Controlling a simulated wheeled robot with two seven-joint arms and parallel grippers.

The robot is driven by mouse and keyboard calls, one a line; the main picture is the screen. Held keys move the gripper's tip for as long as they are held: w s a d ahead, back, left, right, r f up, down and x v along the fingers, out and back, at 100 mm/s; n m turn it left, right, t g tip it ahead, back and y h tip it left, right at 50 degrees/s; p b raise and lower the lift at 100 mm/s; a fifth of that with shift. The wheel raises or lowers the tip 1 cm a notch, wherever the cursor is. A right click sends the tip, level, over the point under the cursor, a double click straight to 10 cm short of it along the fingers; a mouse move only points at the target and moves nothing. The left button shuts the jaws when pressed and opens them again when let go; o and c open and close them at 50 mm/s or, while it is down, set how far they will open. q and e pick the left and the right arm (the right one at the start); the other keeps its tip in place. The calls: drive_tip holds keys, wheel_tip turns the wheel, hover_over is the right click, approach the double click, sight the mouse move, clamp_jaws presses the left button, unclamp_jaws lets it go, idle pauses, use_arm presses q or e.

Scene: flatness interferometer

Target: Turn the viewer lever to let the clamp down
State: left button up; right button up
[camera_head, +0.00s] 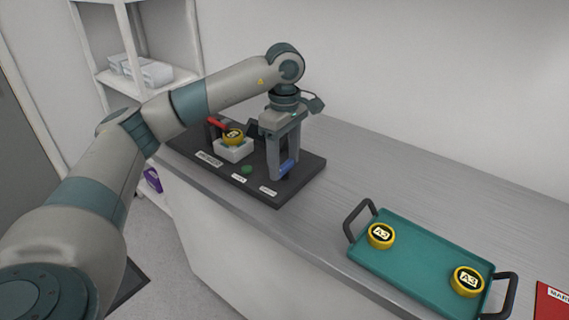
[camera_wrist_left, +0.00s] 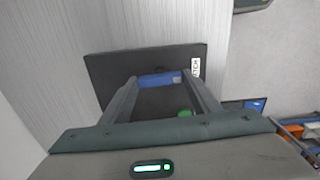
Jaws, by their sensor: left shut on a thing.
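My left gripper (camera_head: 285,171) reaches down over the right part of the black instrument base (camera_head: 250,193). Its fingers are shut on a blue bar-like handle (camera_head: 288,167), which also shows between the fingertips in the left wrist view (camera_wrist_left: 160,79). A label (camera_wrist_left: 195,68) ending in "TCH" lies beside it there. A red lever (camera_head: 217,123) is at the back left of the base, by a white block (camera_head: 233,153) with a yellow-rimmed disc (camera_head: 233,136) on it. I cannot tell whether anything presses on the disc. My right gripper is not in view.
A green button (camera_head: 246,169) sits on the base's front. A teal tray (camera_head: 425,255) with black handles stands right, holding two yellow "A3" pieces (camera_head: 380,236) (camera_head: 467,281). A red mat (camera_head: 553,303) is at the far right. The grey counter (camera_head: 345,170) between base and tray is clear.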

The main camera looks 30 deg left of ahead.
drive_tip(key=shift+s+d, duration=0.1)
use_arm(q)
drive_tip(key=shift+r, duration=0.1)
drive_tip(key=o, duration=1)
drive_tip(key=shift+o, duration=0.2)
drive_tip(key=shift+r, duration=0.1)
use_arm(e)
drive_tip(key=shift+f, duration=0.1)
use_arm(q)
drive_tip(key=shift+r, duration=0.6)
wheel_tip(320, 180, up, 9)
wheel_tip(320, 180, up, 7)
hover_over(284, 165)
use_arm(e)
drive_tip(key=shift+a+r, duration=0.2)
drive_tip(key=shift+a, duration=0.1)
